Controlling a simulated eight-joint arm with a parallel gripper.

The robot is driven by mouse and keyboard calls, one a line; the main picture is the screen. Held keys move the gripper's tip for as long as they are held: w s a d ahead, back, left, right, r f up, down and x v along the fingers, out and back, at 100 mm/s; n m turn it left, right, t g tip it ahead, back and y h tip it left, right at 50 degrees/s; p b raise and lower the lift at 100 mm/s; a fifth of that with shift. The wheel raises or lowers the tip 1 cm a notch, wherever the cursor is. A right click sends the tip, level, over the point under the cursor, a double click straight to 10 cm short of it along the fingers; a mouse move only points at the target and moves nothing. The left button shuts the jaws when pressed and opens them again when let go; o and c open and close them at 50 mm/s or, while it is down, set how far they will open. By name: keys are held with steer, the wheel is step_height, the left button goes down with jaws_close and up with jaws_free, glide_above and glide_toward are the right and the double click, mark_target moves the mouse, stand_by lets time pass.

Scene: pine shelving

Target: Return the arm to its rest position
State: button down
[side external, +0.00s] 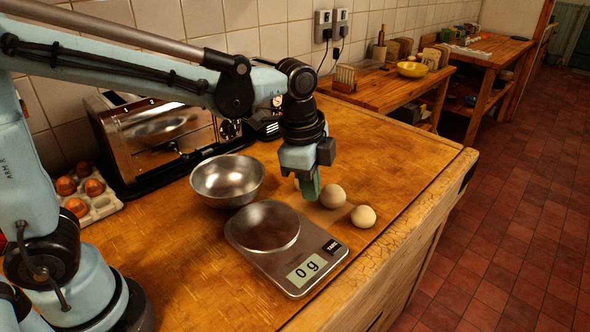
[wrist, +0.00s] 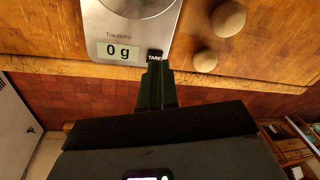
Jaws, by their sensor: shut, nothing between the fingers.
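My gripper (side external: 311,188) hangs pointing down over the wooden counter, just beyond the kitchen scale and beside the pale eggs. Its green fingers are together with nothing between them. In the wrist view the gripper (wrist: 156,68) shows shut, its tips overlapping the scale's edge near the TARE button. My arm reaches across from the left in the side view.
The scale (side external: 317,252) reads 0 g with an empty plate. Pale eggs (side external: 363,216) sit right of it. A steel bowl (side external: 228,181), a toaster (side external: 160,140) and an egg tray (side external: 101,207) with brown eggs stand to the left. The counter's right side is clear.

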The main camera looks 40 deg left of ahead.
steer(key=s+a+r+n+t, duration=0.1)
steer(key=s+a+n+t, duration=0.4)
steer(key=n, duration=0.8)
steer(key=s+a, duration=0.3)
steer(key=a, duration=0.2)
steer(key=shift+s, duration=0.25)
